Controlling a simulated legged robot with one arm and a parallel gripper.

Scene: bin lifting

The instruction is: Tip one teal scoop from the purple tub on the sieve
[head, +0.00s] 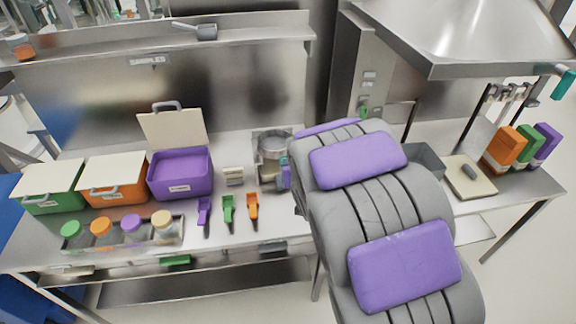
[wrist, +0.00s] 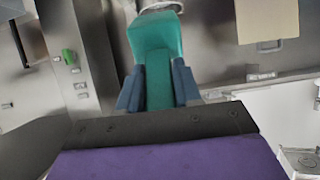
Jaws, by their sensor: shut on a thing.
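The purple tub (head: 181,185) stands on the bench in the head view with its cream lid (head: 172,130) raised. My gripper (wrist: 158,88) is shut on the teal scoop (wrist: 155,40), whose handle lies between the two blue-grey fingers in the wrist view. Something pale shows at the scoop's far end; I cannot tell what it is. In the head view my arm hides most of the gripper, which is close to the sieve's right side.
Closed green (head: 50,200) and orange (head: 115,190) tubs stand left of the purple one. A rack of jars (head: 125,232) and purple (head: 204,210), green (head: 228,208) and orange (head: 252,206) scoops lie in front. A grey bin (head: 426,160) stands right of my arm.

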